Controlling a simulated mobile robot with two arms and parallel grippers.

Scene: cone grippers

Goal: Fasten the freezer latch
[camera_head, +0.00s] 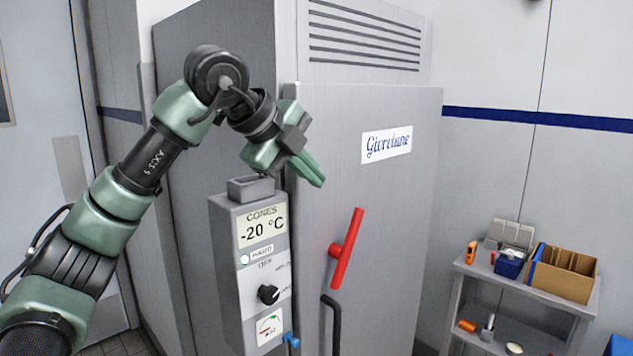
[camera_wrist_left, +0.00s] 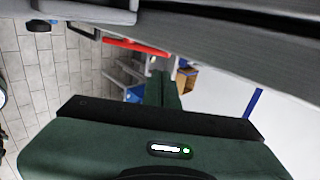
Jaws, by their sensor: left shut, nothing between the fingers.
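The freezer latch is a red lever (camera_head: 347,247) on the grey freezer door (camera_head: 395,210). It stands tilted, its top leaning to the right, with a short red pivot at its middle. The red lever also shows in the left wrist view (camera_wrist_left: 135,46), near the top. My left gripper (camera_head: 316,180) is shut and empty, up and to the left of the lever, in front of the door and apart from the lever. In the left wrist view its green fingers (camera_wrist_left: 162,90) are together. My right gripper is in neither view.
A grey control box (camera_head: 228,250) reading -20 °C stands left of the lever, below my left gripper. A black door handle (camera_head: 331,310) is under the lever. A grey shelf (camera_head: 530,289) with a cardboard box (camera_head: 563,272) stands at the right.

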